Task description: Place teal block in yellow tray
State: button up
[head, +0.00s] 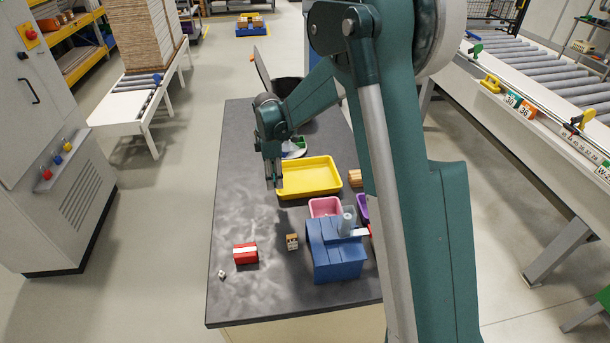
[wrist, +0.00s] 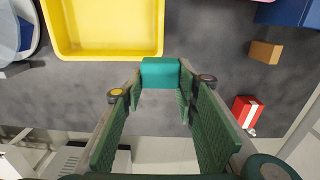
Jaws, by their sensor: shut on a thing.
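The teal block (wrist: 161,74) is between the fingertips of my gripper (wrist: 160,91), which is shut on it. The yellow tray (wrist: 105,28) lies just beyond the block in the wrist view, whose far side overlaps the tray's near right corner there. In the head view, the tray (head: 309,178) sits mid-table, and my gripper (head: 274,182) is at its left edge, pointing down. The block cannot be made out from the gripper in the head view. Its height over the table is hard to tell. The visible tray floor is empty.
A blue box (head: 335,252) and a pink tray (head: 325,207) stand on the near side of the tray. The dark table (head: 233,205) is clear left of the tray.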

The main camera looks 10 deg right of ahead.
send_over(292, 182)
jog(key=shift+s+d+r, duration=0.1)
dwell(0.3)
jog(key=shift+f, duration=3.1)
jog(key=shift+f, duration=0.15)
jog(key=shift+f, duration=1.75)
jog(key=shift+f+b, duration=0.15)
jog(key=shift+b, duration=0.2)
jog(key=o, duration=0.9)
